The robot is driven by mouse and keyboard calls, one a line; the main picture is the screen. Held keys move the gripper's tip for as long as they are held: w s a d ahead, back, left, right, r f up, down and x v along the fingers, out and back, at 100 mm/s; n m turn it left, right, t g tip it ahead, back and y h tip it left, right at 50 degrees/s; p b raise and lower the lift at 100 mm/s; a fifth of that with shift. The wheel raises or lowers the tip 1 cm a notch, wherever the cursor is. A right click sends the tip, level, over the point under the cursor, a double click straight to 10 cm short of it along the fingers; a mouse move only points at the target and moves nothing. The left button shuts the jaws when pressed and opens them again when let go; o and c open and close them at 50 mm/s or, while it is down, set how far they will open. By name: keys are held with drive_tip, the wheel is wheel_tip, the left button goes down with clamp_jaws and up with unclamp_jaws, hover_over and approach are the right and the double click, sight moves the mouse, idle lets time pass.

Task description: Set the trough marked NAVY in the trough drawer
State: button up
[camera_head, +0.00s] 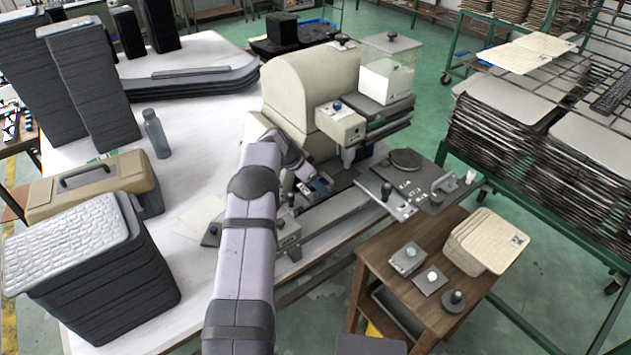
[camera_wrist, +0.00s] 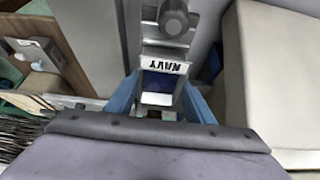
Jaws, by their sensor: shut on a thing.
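The trough marked NAVY (camera_wrist: 164,65) shows in the wrist view as a pale metal piece with a white label, its lettering upside down, and a dark blue patch below it. My gripper (camera_wrist: 159,92) is shut on it, with one blue finger on each side. In the head view my gripper (camera_head: 315,188) is low at the front of the cream machine (camera_head: 310,90), partly hidden by my arm. A grey round knob (camera_wrist: 174,22) lies just beyond the label in the wrist view. I cannot clearly make out the trough drawer, or whether the trough touches anything below.
A machine arm with a round plate (camera_head: 406,159) stands to the right of my gripper. A wooden stand (camera_head: 378,274) at right holds small knobbed blocks (camera_head: 408,258) and pale panels (camera_head: 487,240). A bottle (camera_head: 156,133) and a tan case (camera_head: 90,185) stand at left.

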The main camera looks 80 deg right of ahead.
drive_tip(key=shift+f+b, duration=0.15)
drive_tip(key=shift+b, duration=0.2)
drive_tip(key=o, duration=1.3)
drive_tip(key=shift+c, duration=0.2)
drive_tip(key=shift+r, duration=0.2)
drive_tip(key=shift+w+a+r, duration=0.1)
drive_tip(key=shift+w+r, duration=0.1)
drive_tip(key=shift+r, duration=0.25)
drive_tip(key=b+v, duration=0.3)
drive_tip(key=v, duration=0.8)
